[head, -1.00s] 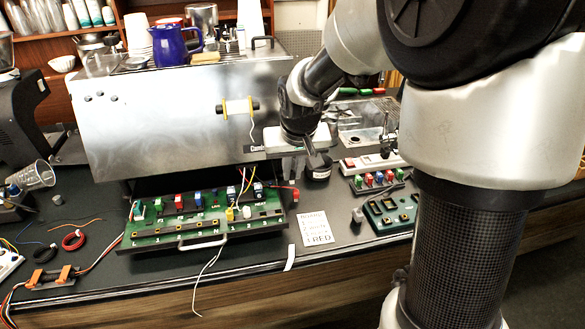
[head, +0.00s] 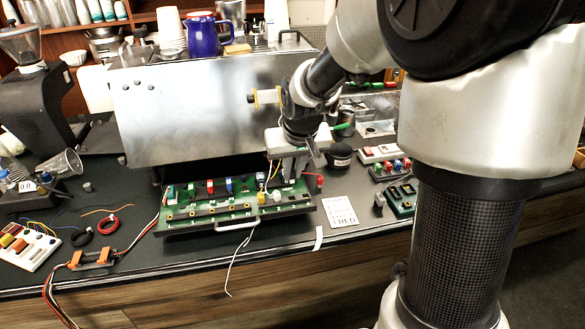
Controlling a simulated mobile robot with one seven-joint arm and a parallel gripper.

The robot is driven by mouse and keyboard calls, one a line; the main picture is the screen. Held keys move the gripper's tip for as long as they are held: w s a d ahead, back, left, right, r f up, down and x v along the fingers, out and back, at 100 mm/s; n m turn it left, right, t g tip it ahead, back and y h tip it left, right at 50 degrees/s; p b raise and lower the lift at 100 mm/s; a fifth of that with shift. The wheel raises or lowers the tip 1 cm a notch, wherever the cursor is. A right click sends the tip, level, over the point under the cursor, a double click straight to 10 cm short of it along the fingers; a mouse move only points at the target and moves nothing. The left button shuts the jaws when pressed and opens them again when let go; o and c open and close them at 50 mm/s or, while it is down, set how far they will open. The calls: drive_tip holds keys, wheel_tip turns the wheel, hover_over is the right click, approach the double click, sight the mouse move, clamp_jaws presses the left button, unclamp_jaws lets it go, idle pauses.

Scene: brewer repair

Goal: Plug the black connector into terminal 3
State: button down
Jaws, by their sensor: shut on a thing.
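The green terminal board (head: 220,219) lies on the counter in front of the steel machine. Coloured connectors stand along its back row. My gripper (head: 289,177) points down at the right end of that row and is shut on a small dark connector, apparently the black connector, mostly hidden by the fingers. It seems to be still at the board; I cannot tell whether it is seated. A second dark-and-white connector (head: 261,180) stands just left of my gripper. The board's terminal numbers are too small to read, so I cannot single out terminal 3.
A steel brewer body (head: 205,110) rises close behind the board. A black round-headed tool (head: 340,154) stands right of my gripper. A handwritten card (head: 340,211) and a small green block (head: 402,197) lie to the right. A loose white wire (head: 237,262) hangs over the front edge.

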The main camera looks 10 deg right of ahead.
drive_tip(key=shift+f+b, duration=1.6)
drive_tip(key=shift+f, duration=0.8)
drive_tip(key=shift+f+b, duration=0.8)
drive_tip(key=shift+b, duration=0.05)
idle(0.3)
drive_tip(key=c, duration=1.7)
unclamp_jaws()
drive_tip(key=p+v, duration=0.2)
drive_tip(key=v, duration=1.5)
drive_tip(key=shift+r, duration=0.3)
